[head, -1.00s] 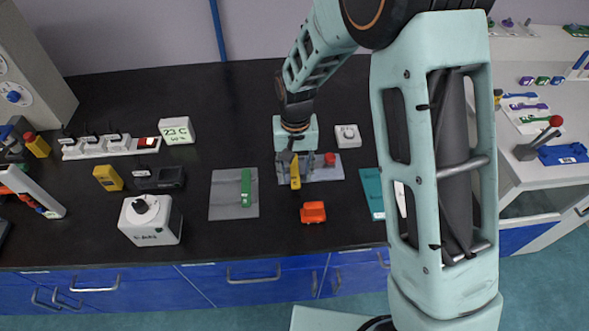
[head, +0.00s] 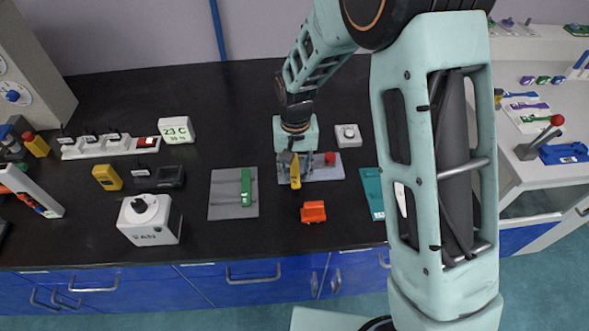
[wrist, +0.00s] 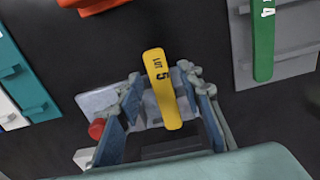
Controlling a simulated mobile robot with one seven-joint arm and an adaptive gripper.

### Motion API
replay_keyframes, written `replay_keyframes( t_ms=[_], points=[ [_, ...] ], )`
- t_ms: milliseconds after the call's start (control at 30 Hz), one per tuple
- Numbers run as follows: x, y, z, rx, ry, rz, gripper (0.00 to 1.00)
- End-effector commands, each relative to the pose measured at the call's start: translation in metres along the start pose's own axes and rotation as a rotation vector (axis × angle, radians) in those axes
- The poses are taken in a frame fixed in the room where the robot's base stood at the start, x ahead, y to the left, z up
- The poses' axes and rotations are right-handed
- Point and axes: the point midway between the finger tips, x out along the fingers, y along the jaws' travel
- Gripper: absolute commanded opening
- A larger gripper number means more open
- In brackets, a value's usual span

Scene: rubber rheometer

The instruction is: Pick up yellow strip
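The yellow strip (wrist: 165,105), marked LOT 5, shows in the wrist view between the two fingers of my gripper (wrist: 160,82). Narrow gaps appear on both sides of the strip, so my gripper looks open around it, not closed on it. In the head view the yellow strip (head: 295,172) shows below my gripper (head: 296,158), over the front left part of a grey plate (head: 325,174). Its front end reaches past the plate edge. I cannot tell what supports the strip.
A red knob (head: 330,158) stands on the plate, close to the left finger in the wrist view. A green strip (head: 246,187) lies on a grey mat (head: 225,197) to the left. An orange block (head: 313,211) is in front. A teal board (head: 372,190) lies to the right.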

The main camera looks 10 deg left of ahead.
Motion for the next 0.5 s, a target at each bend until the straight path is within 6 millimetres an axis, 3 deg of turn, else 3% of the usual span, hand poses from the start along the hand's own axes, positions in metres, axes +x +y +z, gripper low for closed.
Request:
replay_keyframes(
  t_ms=[33, 267, 500],
  points=[
    [0.0000, 0.0000, 0.0000, 0.000, 0.000, 0.000, 0.26],
    [0.0000, 0.0000, 0.0000, 0.000, 0.000, 0.000, 0.01],
    [-0.0003, 0.0000, 0.0000, 0.000, 0.000, 0.000, 0.00]
  ],
)
